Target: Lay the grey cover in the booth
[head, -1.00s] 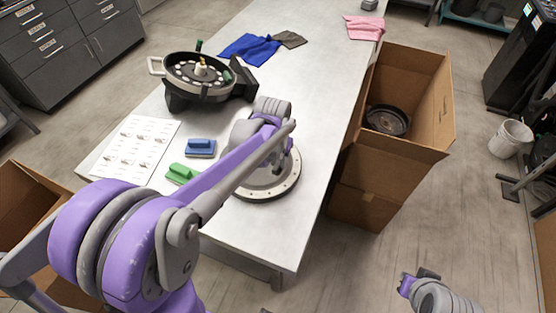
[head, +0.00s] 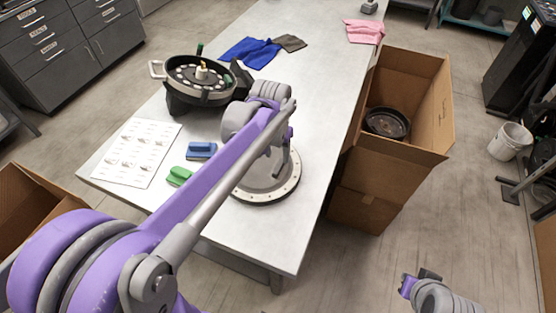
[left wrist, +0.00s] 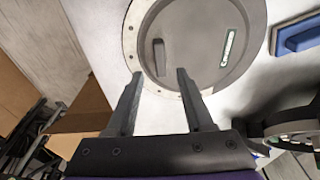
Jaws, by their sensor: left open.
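The grey cover (head: 258,190) is a round disc with a pale, hole-dotted rim, lying flat on the table under my left gripper. I cannot tell whether the tips touch the cover. Of my right arm only part shows at the lower right; its jaws are not visible. I cannot tell which thing is the booth.
A black seed meter (head: 200,77) stands at the table's far left. A blue brush (head: 202,150), a green brush (head: 178,176) and a printed sheet (head: 134,153) lie left of the cover. A tall cardboard box (head: 425,90) holding a black round part (head: 387,122) stands against the table's right side.

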